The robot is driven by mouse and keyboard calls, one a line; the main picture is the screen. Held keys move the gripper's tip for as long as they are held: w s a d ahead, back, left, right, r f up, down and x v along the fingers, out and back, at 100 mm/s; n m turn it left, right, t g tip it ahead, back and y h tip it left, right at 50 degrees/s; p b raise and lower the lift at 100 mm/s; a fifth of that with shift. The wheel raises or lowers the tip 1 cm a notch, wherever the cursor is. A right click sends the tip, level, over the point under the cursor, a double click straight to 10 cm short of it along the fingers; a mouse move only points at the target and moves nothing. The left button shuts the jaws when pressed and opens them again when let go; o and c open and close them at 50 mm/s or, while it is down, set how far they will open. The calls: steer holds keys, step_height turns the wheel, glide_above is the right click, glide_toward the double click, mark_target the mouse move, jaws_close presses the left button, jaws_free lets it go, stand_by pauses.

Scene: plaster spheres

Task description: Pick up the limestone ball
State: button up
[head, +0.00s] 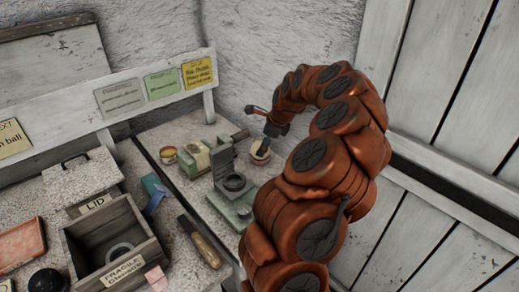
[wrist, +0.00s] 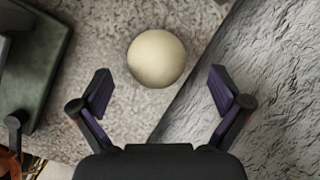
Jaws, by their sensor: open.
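The limestone ball (wrist: 156,58) is a smooth cream sphere on the speckled table top in the wrist view. It lies centred just ahead of my gripper (wrist: 161,88), whose two dark fingers are spread wide to its left and right. The fingers do not touch it. In the head view, my gripper (head: 262,135) is at the back of the table near the wall, and the pale ball (head: 260,150) shows partly behind a finger.
An open wooden crate (head: 72,240) labelled fragile, a grey lid (head: 82,180) and a wooden-handled tool (head: 203,245) lie nearer. The rough wall (wrist: 270,80) is close on the right.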

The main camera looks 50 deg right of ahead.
steer(key=p+x, duration=0.1)
steer(key=x, duration=0.3)
steer(key=shift+a+f, duration=0.15)
steer(key=shift+f, duration=0.05)
steer(key=shift+s, duration=0.1)
steer(key=shift+c, duration=0.2)
steer(key=c, duration=1.5)
steer(key=shift+c, duration=0.3)
steer(key=shift+r, duration=0.15)
